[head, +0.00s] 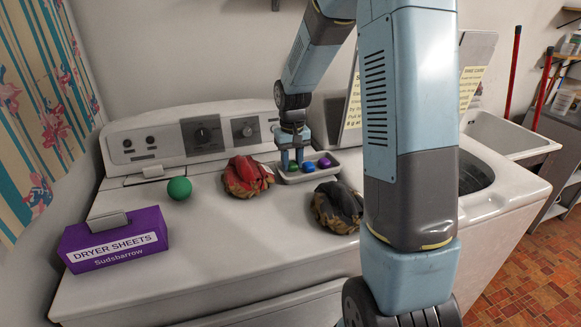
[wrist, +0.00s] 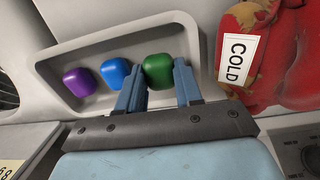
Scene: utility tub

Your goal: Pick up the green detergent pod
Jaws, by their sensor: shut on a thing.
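The green detergent pod (wrist: 158,68) sits at the right end of a shallow grey tray in the wrist view, beside a blue pod (wrist: 115,72) and a purple pod (wrist: 77,81). My gripper (wrist: 159,82) is at the green pod, with one blue finger on each side of it, shut on it. In the head view my gripper (head: 292,158) points down into the tray, and the green pod (head: 293,167) shows partly behind a finger. The pod appears still within the tray; any gap beneath it is hidden.
The tray (head: 292,180) stands on the white washer top, with a red bundle (head: 247,176) to its left and a dark bundle (head: 338,207) in front. A green ball (head: 179,188) and a purple dryer sheets box (head: 115,240) are farther left. An open tub lies right.

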